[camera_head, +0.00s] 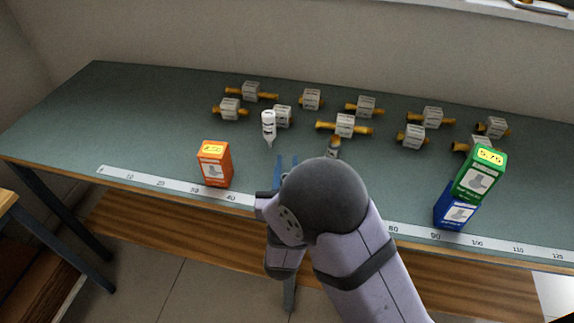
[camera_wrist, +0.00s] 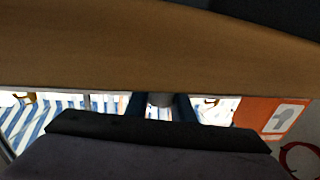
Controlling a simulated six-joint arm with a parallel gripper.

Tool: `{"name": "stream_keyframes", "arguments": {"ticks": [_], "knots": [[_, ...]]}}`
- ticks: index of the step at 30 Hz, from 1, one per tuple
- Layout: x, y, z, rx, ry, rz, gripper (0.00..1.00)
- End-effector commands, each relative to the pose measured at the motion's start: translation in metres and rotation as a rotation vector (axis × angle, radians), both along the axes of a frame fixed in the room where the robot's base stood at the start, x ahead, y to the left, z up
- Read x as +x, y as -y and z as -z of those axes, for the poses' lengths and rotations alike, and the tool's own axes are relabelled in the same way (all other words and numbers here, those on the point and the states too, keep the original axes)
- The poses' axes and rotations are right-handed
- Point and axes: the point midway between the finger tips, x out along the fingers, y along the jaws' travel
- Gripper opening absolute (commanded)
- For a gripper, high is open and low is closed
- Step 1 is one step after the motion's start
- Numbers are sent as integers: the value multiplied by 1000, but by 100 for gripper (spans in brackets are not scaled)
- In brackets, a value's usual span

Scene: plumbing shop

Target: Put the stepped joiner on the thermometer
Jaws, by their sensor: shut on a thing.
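My gripper (camera_head: 286,168) shows as blue fingers near the table's front edge, partly hidden by my arm. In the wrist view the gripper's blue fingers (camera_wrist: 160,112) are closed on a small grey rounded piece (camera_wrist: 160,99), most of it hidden. I cannot tell from its shape whether it is the stepped joiner. Several brass fittings with white labels, such as one in the middle (camera_head: 362,130), lie toward the back of the table. I cannot pick out a thermometer for sure; a white strip with a number scale (camera_head: 150,180) runs along the front edge.
An orange box (camera_head: 214,178) stands left of my gripper. A green box (camera_head: 480,178) sits on a blue box (camera_head: 455,214) at the right. The left part of the green tabletop (camera_head: 110,115) is clear.

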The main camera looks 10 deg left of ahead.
Motion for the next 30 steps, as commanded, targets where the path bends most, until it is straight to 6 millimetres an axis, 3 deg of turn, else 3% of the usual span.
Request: {"name": "stream_keyframes", "arguments": {"ticks": [7,8,10,23,30], "knots": [[0,0,6,0,0,0,0],[0,0,5,0,0,0,26],[0,0,4,0,0,0,40],[-1,0,3,-1,-2,-1,40],[-32,6,7,-1,-1,-3,40]]}}
